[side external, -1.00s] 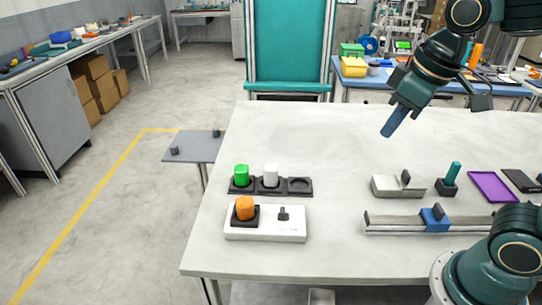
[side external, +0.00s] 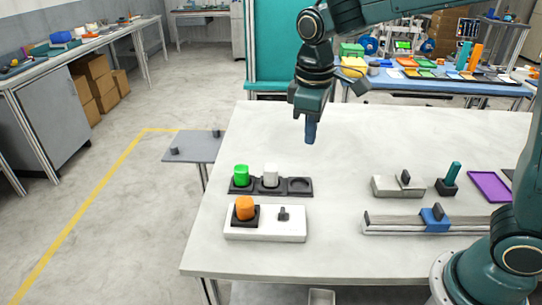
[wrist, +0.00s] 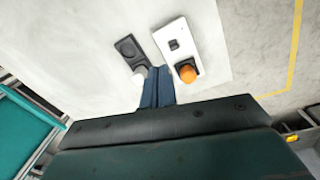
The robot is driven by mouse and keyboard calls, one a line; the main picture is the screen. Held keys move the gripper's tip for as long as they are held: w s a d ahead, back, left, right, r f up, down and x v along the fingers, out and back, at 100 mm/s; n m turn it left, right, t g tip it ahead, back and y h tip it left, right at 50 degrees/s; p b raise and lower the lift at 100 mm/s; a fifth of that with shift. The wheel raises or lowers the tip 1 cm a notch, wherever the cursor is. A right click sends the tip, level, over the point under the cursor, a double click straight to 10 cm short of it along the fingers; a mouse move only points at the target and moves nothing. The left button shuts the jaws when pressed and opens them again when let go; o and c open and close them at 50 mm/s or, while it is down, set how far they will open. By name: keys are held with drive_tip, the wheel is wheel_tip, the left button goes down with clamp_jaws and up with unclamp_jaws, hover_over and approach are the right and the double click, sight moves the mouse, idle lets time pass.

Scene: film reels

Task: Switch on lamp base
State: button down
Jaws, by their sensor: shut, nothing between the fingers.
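The lamp base (side external: 282,232) is a white box on the left part of the table. An orange cap (side external: 245,208) sits in a black socket on its left, and a small dark switch (side external: 283,214) stands right of that. In the wrist view the lamp base (wrist: 177,48), its switch (wrist: 174,44) and the orange cap (wrist: 188,73) also show. My gripper (side external: 310,140) is shut and empty, pointing down, in the air above and behind the base, apart from it. Its blue fingers (wrist: 157,88) are together in the wrist view.
A black rack (side external: 300,188) behind the base holds a green piece (side external: 241,175) and a white piece (side external: 271,175); its right slot is empty. A rail with a blue slider (side external: 434,218), a grey block (side external: 398,186) and a purple tray (side external: 490,186) lie to the right.

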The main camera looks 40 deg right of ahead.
sight(284, 210)
drive_tip(key=w+a+f+n+g, duration=0.1)
drive_tip(key=w+a+f, duration=0.2)
drive_tip(key=f, duration=0.3)
drive_tip(key=w+a+f+n+g+h, duration=0.1)
drive_tip(key=w+a+f+n, duration=0.1)
drive_tip(key=w+a+f, duration=0.2)
drive_tip(key=shift+f+g, duration=0.3)
drive_tip(key=shift+f, duration=0.55)
drive_tip(key=shift+f, duration=0.1)
drive_tip(key=shift+x, duration=4.9)
drive_tip(key=shift+d, duration=0.1)
drive_tip(key=shift+s+d, duration=0.8)
drive_tip(key=shift+d, duration=0.05)
